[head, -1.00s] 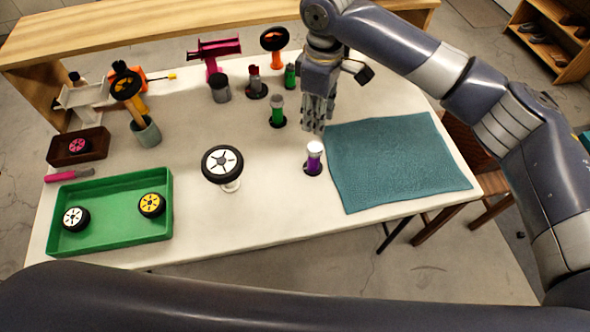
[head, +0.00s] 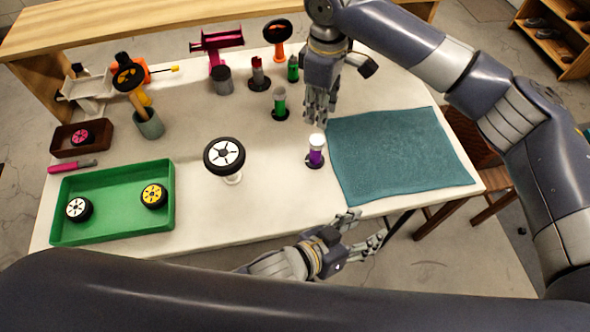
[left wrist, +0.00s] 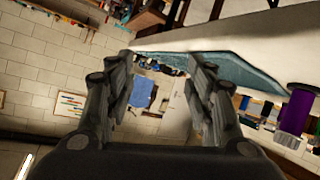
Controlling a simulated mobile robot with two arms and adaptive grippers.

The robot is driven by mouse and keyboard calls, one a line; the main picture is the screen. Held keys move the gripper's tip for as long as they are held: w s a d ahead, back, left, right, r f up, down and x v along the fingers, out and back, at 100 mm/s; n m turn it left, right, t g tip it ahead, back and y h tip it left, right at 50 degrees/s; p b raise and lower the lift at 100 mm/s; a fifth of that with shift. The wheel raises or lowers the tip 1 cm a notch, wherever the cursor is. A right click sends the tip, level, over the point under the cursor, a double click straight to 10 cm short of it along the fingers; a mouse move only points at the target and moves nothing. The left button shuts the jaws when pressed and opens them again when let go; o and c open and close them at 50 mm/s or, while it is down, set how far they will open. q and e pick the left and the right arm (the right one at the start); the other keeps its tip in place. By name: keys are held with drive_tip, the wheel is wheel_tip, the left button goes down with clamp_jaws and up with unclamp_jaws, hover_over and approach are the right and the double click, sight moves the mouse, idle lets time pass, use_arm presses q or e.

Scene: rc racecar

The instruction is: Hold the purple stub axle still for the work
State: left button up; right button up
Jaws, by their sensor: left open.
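The purple stub axle (head: 316,158) stands upright on the table in a dark round base, with a white top. It also shows at the right edge of the left wrist view (left wrist: 297,108). My left gripper (head: 367,228) is open and empty at the table's front edge, nearer to me and right of the axle, apart from it. In the left wrist view its two fingers (left wrist: 162,100) are spread with nothing between them. My right gripper (head: 319,112) hangs fingers down behind the axle, apart from it; whether it is open is unclear.
A teal mat (head: 395,155) lies to the right of the axle. A wheel on a white stand (head: 224,156) is to its left. A green stub (head: 280,103) stands behind. A green tray (head: 110,233) with two wheels is at the front left.

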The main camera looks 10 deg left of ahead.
sight(313, 155)
use_arm(q)
drive_tip(key=w+a+t+y, duration=0.1)
drive_tip(key=w+a, duration=0.3)
drive_tip(key=a, duration=0.1)
drive_tip(key=w+a+r+n+t+y, duration=0.1)
drive_tip(key=w+a, duration=0.3)
drive_tip(key=a, duration=0.1)
drive_tip(key=w+a+t+y, duration=0.2)
drive_tip(key=w+a, duration=0.2)
drive_tip(key=a, duration=0.1)
drive_tip(key=shift+a+r+n, duration=0.25)
drive_tip(key=shift+r+n, duration=0.1)
drive_tip(key=shift+n, duration=0.05)
drive_tip(key=shift+w, duration=0.2)
drive_tip(key=x, duration=1)
drive_tip(key=shift+w, duration=0.15)
